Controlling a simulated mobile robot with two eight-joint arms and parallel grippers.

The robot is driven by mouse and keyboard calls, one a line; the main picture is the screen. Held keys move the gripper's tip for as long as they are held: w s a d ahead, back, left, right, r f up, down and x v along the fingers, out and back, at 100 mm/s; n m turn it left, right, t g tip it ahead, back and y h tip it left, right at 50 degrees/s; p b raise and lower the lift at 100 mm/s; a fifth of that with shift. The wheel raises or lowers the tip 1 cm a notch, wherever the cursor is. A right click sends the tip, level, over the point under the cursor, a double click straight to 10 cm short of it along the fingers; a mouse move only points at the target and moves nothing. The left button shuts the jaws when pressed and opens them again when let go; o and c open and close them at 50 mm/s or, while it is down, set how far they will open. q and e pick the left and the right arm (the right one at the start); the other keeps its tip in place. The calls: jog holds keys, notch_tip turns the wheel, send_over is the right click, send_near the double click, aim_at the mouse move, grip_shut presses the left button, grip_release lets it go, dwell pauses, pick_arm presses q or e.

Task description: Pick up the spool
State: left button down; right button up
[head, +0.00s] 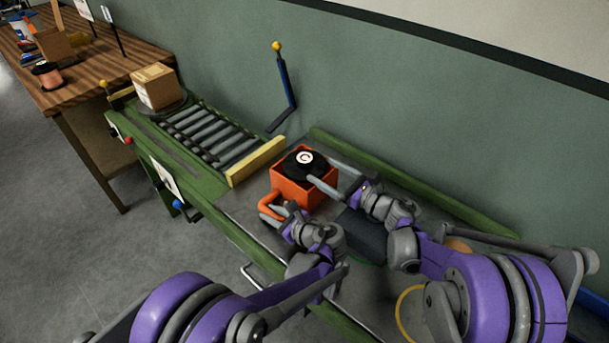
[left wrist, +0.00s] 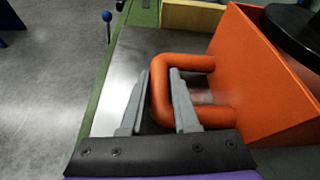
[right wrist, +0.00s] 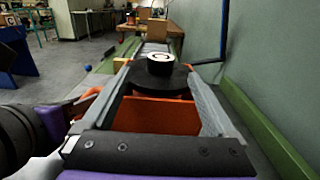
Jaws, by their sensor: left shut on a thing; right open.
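A black spool (head: 297,168) with a white label sits in an orange bin (head: 292,195) on the metal bench top. The spool also shows in the right wrist view (right wrist: 157,78), ahead between the fingers. My left gripper (head: 277,208) is shut on the bin's orange loop handle, seen closely in the left wrist view (left wrist: 215,115). My right gripper (head: 323,172) is open at the bin's right side, its fingers pointing toward the spool. I cannot tell whether its fingertips touch the spool.
A roller conveyor (head: 215,135) with a yellow end bar (head: 256,160) lies beyond the bin. A cardboard box (head: 155,86) stands at its far end. A wooden table (head: 85,70) at the back left holds a copper-coloured spool (head: 47,75). A green wall (head: 400,100) runs along the bench's back.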

aim_at(311, 163)
jog(key=x, duration=0.6)
jog(key=shift+w+a, duration=0.1)
jog(key=shift+w, duration=0.05)
grip_shut()
dwell(0.4)
